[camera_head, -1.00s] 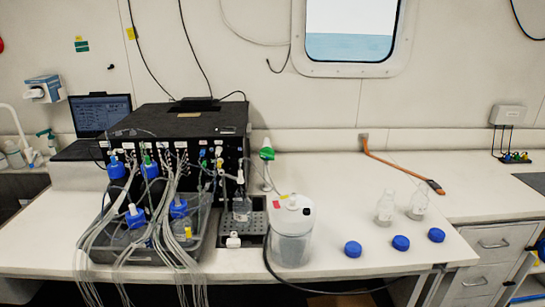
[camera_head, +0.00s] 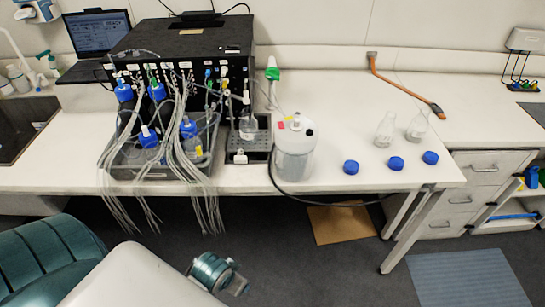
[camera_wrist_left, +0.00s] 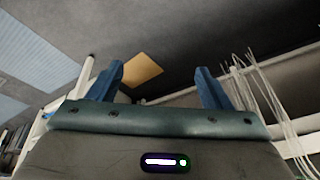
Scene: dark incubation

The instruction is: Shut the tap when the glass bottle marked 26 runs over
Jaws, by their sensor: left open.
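A small glass bottle (camera_head: 248,128) with a pale label stands on a perforated black drip tray (camera_head: 237,157) in front of the black instrument. The number on its label is too small to read. A thin tap-like outlet (camera_head: 246,99) is just above its neck; I cannot tell whether liquid runs or spills over. Two more clear bottles (camera_head: 385,131) (camera_head: 418,127) stand open at the right of the bench. My left gripper (camera_wrist_left: 160,82) shows in the left wrist view, its blue fingers wide apart with nothing between them. My right gripper is not in view.
A white-lidded canister (camera_head: 295,155) stands right of the drip tray. A grey tub (camera_head: 155,170) of blue-capped bottles and hanging tubes is at left. Several blue caps (camera_head: 397,163) lie near the front edge. A green-topped fitting (camera_head: 272,73) stands behind.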

